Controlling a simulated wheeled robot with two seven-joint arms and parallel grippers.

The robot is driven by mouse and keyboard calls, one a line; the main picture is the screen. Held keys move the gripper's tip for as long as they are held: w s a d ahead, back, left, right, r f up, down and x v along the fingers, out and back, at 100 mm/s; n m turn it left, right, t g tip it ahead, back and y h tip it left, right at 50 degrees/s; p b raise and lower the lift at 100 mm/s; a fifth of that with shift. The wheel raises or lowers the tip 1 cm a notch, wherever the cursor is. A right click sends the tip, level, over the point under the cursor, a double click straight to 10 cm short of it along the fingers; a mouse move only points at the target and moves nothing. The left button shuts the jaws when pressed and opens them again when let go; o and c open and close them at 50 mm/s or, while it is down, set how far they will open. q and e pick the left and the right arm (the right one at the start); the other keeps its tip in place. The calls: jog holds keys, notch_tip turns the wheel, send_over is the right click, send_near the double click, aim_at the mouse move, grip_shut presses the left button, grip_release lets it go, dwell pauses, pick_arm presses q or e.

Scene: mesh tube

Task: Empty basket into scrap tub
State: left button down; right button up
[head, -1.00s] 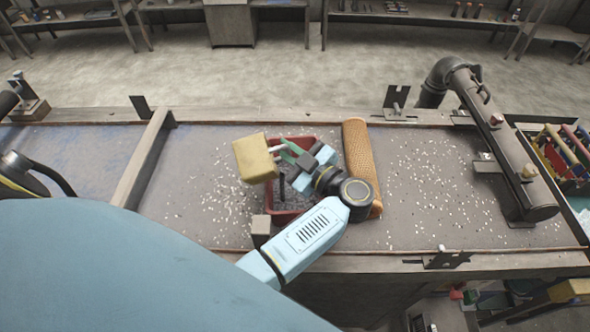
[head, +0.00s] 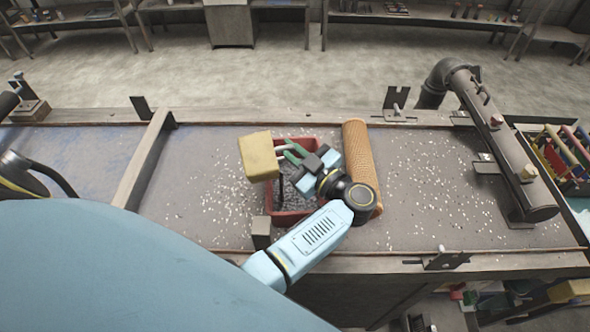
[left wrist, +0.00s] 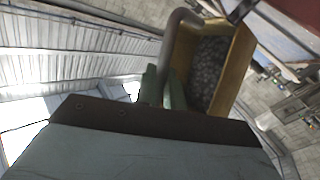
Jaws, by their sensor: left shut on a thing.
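The yellow basket (head: 258,157) is held in the air above the left edge of the red scrap tub (head: 268,202). My left gripper (head: 290,154), with green fingertips, is shut on its handle. In the left wrist view the basket (left wrist: 240,62) shows its open side, with dark grey scrap (left wrist: 208,68) inside; the grey handle (left wrist: 178,32) runs to the fingertips (left wrist: 163,88). In the head view only closed yellow faces show. The tub stands on the bench with grey bits inside; my gripper and arm partly cover it. My right gripper is not in view.
An orange mesh tube (head: 358,150) lies on the bench (head: 430,215) just right of the tub. White bits are scattered around. A small grey block (head: 261,232) is by the tub's front. A large dark pipe (head: 505,150) lies at the right, and a divider (head: 145,160) crosses the left.

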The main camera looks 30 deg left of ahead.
pick_arm(q)
jog(key=shift+w+d+m, duration=0.1)
jog(key=shift+m, duration=0.2)
dwell(1.8)
